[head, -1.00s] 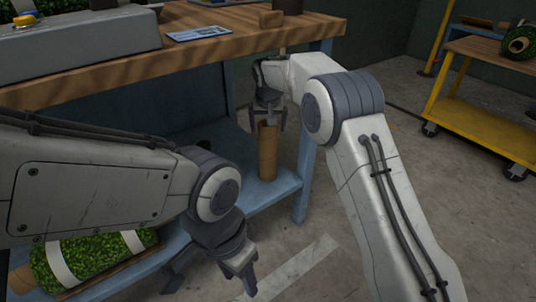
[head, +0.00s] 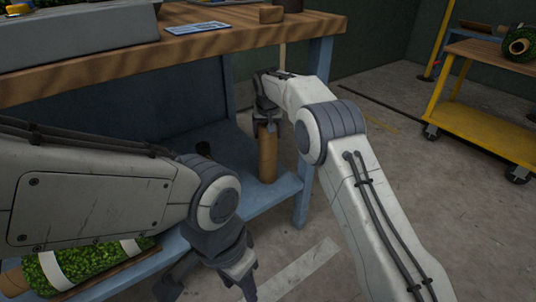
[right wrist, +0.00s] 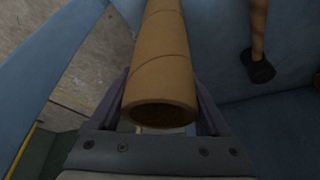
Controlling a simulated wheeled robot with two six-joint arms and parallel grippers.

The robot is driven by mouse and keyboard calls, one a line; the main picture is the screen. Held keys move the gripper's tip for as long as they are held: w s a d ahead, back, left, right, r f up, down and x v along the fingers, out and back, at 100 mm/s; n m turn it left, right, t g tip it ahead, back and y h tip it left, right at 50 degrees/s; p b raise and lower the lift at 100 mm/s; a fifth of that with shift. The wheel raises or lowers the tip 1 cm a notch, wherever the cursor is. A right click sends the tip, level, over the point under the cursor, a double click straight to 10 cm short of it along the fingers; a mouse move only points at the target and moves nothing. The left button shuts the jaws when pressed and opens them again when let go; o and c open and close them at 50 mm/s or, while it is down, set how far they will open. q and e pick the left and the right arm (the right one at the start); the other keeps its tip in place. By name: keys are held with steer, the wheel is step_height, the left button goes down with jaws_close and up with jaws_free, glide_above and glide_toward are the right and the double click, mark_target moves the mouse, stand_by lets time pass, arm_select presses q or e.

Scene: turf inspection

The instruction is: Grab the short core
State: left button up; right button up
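A brown cardboard core (head: 267,158) stands upright on the lower blue shelf, near its right end. My right gripper (head: 268,122) is at the top of the core, with its fingers on either side of it. In the right wrist view, the core (right wrist: 162,60) shows its hollow end toward the camera, between the two fingers (right wrist: 163,105). The fingers look open, with slight gaps beside the core. My left gripper (head: 242,284) hangs low in front of the shelf, apart from the core.
The wooden tabletop (head: 210,42) overhangs the shelf, and a blue leg (head: 312,170) stands just right of the core. A green turf roll (head: 85,262) lies at lower left. A yellow cart (head: 485,100) is far right.

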jaws_close()
steer(key=shift+r, duration=0.1)
